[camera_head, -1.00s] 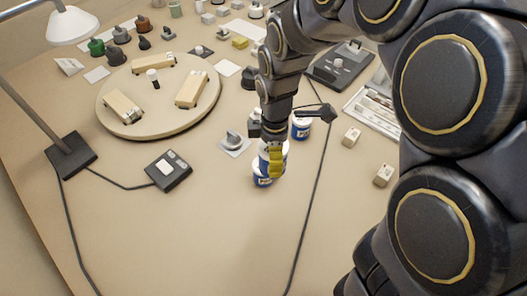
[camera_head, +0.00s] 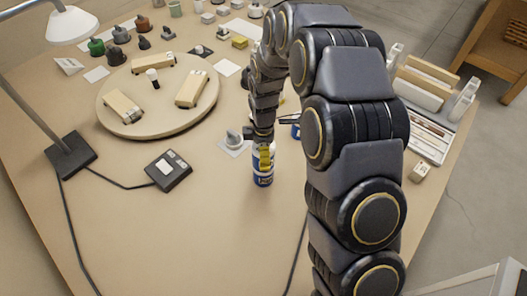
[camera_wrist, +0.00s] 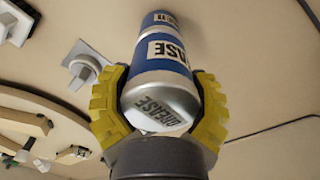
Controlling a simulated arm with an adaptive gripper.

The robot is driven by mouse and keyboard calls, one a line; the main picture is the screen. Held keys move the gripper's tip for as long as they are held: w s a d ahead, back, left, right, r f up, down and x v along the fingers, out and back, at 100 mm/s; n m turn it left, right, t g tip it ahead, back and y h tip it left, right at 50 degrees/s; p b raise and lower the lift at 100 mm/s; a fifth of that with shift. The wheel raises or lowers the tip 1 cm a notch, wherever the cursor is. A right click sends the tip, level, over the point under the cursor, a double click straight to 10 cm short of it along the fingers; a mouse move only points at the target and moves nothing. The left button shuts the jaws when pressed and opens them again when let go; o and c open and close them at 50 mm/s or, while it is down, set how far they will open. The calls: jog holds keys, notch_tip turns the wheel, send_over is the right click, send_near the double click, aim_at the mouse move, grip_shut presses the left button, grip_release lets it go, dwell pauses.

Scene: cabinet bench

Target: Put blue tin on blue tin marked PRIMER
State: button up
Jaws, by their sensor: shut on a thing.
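My gripper (camera_head: 263,152) has yellow fingers shut on a blue tin with a silver lid marked GREASE (camera_wrist: 160,104). In the wrist view a finger grips each side of it. A second blue tin (camera_head: 263,179) with a white label stands upright on the bench directly below. It also shows beyond the held tin in the wrist view (camera_wrist: 160,20), in line with it. Its label is only partly visible and I cannot read it fully. The two look stacked, but I cannot tell whether they touch fully. Another blue tin (camera_head: 296,132) is mostly hidden behind my arm.
A grey knob on a white plate (camera_head: 234,140) is close behind the tins on the left. A round turntable (camera_head: 125,92) with wooden blocks, a black switch box (camera_head: 168,170) and a lamp base (camera_head: 70,155) lie left.

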jog(key=o, duration=1.2)
notch_tip(320, 180, up, 12)
jog(key=shift+w+f, duration=0.1)
jog(key=shift+f, duration=0.05)
jog(key=shift+r, duration=0.25)
jog(key=s+d+r+m, duration=0.2)
jog(key=s+m, duration=0.4)
jog(key=s, duration=0.3)
jog(key=s+d+r+m+g, duration=0.1)
jog(key=s+d+r+m, duration=0.1)
jog(key=s+m, duration=0.4)
jog(key=s+d+r+m, duration=0.2)
jog(key=s+m, duration=0.4)
jog(key=s, duration=0.7)
jog(key=shift+s+d+r+g, duration=0.3)
jog(key=shift+d+r+g, duration=0.1)
jog(key=shift+r, duration=0.45)
